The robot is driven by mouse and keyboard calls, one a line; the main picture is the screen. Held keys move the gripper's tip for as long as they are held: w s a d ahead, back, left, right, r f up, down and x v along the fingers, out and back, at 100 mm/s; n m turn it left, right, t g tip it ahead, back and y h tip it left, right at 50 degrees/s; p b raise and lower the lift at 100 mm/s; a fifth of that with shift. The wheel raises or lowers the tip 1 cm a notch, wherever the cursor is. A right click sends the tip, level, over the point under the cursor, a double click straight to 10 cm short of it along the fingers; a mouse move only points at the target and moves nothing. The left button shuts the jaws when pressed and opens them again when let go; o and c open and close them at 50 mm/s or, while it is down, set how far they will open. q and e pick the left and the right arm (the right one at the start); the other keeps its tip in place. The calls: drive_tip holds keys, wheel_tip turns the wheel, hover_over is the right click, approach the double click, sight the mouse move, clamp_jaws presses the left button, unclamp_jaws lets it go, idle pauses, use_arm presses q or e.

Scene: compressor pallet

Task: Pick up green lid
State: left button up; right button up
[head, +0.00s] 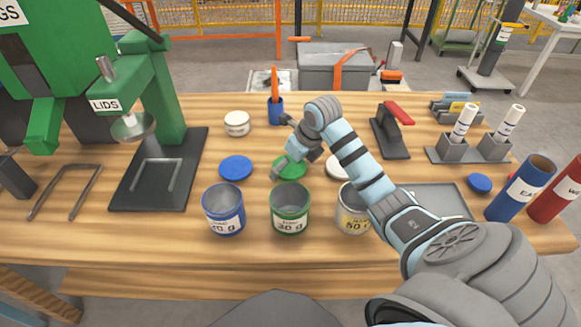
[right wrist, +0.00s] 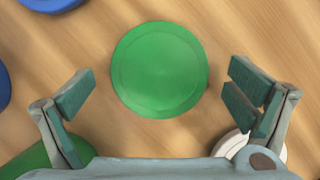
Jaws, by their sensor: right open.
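The green lid (head: 291,166) lies flat on the wooden table behind the green tin (head: 290,212), partly hidden by my right gripper (head: 283,147) in the head view. In the right wrist view the green lid (right wrist: 160,70) is a plain round disc between and slightly ahead of the fingers of my right gripper (right wrist: 162,85). The fingers are spread wide and do not touch the lid; nothing is held. My left gripper is not in view.
A blue lid (head: 236,167) lies left of the green one and a white lid (head: 338,166) right, partly behind my arm. Blue (head: 224,210) and cream (head: 353,211) tins flank the green tin. A press (head: 150,120) stands left; an orange-handled brush in a blue cup (head: 276,108) stands behind.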

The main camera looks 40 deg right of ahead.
drive_tip(key=c, duration=1.1)
drive_tip(key=shift+c, duration=0.2)
